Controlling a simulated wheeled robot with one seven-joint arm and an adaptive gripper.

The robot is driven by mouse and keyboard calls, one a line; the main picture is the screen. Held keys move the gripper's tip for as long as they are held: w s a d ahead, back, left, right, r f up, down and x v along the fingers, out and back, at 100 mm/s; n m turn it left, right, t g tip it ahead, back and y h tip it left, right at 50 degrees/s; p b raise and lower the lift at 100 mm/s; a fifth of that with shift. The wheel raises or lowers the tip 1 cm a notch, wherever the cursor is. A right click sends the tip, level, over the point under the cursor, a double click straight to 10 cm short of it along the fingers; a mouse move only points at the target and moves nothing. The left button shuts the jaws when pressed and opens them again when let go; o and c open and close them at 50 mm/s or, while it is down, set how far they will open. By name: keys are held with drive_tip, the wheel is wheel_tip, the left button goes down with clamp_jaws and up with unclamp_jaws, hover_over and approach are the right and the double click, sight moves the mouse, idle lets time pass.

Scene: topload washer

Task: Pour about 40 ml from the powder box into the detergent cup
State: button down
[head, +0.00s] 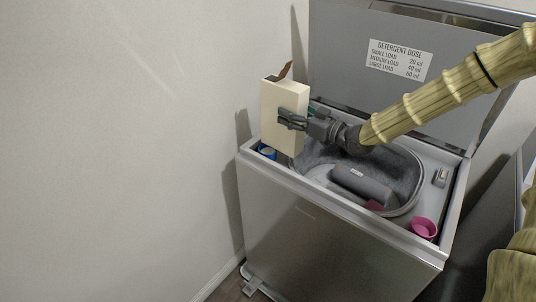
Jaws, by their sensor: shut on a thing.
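The powder box (280,131) is a tall cream carton with a brown flap standing open at its top. My gripper (289,119) is shut on the powder box from its right side and holds it upright at the washer's left end. The box's printed face and contents are hidden. A small pink cup (424,228), likely the detergent cup, sits at the washer's front right corner, well apart from the box. I cannot see its fill level. A label on the raised lid (399,59) reads small load 20 ml, medium load 40 ml, large load 60 ml.
The topload washer (330,242) has its lid up and its tub (404,170) open, with a dark grey rolled item (360,186) inside. A blue item (268,153) sits beside the box. A small metal piece (440,177) lies at right. A wall (120,150) stands at left.

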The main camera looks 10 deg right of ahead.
sight(292, 100)
drive_tip(key=shift+r, duration=0.4)
drive_tip(key=shift+r+p, duration=1.15)
drive_tip(key=shift+r, duration=0.7)
drive_tip(key=shift+a, duration=0.15)
